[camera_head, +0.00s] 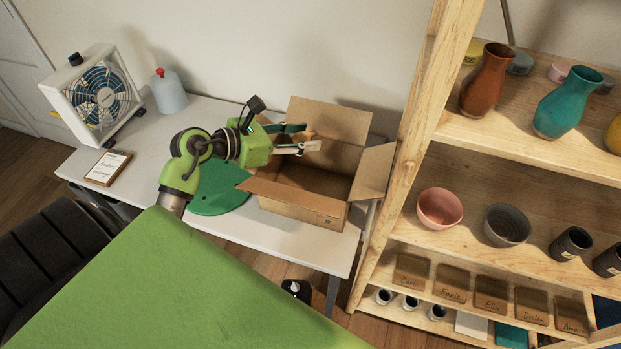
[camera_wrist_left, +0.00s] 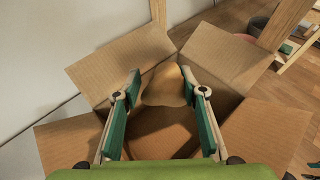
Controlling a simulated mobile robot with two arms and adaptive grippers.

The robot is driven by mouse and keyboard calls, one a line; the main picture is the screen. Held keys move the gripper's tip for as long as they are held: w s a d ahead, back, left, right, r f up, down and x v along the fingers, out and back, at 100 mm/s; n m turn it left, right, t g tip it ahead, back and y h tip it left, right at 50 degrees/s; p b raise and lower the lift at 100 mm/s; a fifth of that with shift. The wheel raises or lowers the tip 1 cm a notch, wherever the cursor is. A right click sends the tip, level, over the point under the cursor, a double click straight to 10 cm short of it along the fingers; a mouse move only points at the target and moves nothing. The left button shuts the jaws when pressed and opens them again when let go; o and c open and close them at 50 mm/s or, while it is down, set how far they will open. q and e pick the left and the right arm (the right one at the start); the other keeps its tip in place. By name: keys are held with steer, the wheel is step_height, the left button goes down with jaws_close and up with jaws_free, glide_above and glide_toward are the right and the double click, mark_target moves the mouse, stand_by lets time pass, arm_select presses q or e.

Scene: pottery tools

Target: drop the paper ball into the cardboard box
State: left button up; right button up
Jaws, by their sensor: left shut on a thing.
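The cardboard box (camera_head: 305,207) stands open on the white table, its flaps spread outward. My left gripper (camera_head: 305,140) is over the box opening in the head view. It is shut on the crumpled tan paper ball (camera_wrist_left: 163,88), which shows between the two green fingers in the left wrist view. The box's inside lies below the ball, and its flaps (camera_wrist_left: 125,62) surround the fingers. In the head view the ball is mostly hidden by the gripper. My right gripper is not in view.
A wooden shelf (camera_head: 402,165) with vases and bowls stands close to the box's right.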

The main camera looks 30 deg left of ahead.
arm_select(q)
step_height(320, 180, down, 2)
steer(key=shift+f+b, duration=0.1)
steer(key=shift+b, duration=0.45)
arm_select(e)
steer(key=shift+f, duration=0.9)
arm_select(q)
steer(key=o, duration=0.8)
steer(key=v, duration=1.2)
steer(key=shift+s, duration=0.1)
steer(key=shift+f, duration=0.1)
